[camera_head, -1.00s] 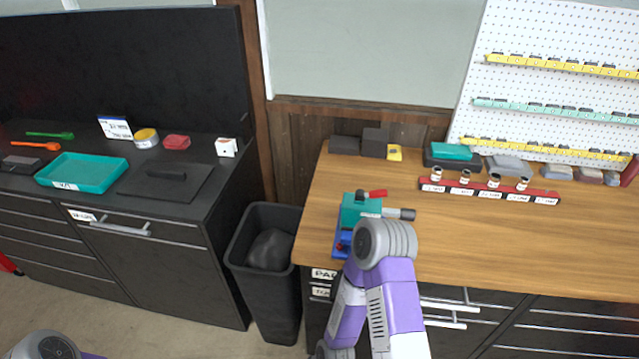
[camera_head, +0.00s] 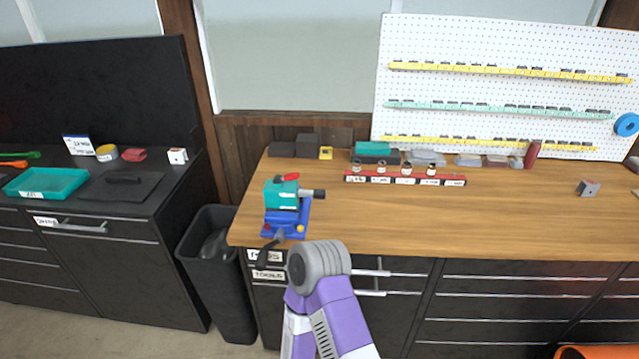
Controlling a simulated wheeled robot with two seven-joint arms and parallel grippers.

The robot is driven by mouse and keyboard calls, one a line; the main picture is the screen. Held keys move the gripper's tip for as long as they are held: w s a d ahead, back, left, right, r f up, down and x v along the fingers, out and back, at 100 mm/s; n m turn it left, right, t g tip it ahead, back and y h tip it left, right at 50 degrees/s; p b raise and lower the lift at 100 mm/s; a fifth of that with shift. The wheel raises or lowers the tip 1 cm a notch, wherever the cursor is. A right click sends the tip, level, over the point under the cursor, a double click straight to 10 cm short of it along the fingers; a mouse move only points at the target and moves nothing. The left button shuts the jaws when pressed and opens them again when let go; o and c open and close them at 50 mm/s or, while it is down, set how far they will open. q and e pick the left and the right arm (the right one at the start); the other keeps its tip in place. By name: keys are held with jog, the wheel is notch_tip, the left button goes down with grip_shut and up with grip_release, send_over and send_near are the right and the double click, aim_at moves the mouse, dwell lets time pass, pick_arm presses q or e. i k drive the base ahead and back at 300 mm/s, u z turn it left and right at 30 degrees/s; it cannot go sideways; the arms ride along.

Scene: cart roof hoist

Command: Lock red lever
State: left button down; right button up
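The red lever (camera_head: 287,178) sits on top of a teal vise-like block (camera_head: 282,195) at the left end of the wooden bench. The lever lies nearly flat and points to the right. The teal block stands on a blue base (camera_head: 290,222), and a dark cylinder (camera_head: 313,194) sticks out to its right. My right arm rises from the bottom, its grey joint just in front of the blue base. My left gripper is out of view.
A red rack (camera_head: 405,179) with several small labelled cylinders lies behind and to the right on the wooden bench (camera_head: 480,220). Dark blocks (camera_head: 307,146) stand at the back. A black bin (camera_head: 215,270) stands left of the bench. The bench's middle is clear.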

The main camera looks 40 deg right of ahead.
aim_at(288, 178)
jog(key=z, duration=0.9)
jog(key=i, duration=0.15)
jog(key=z, duration=0.1)
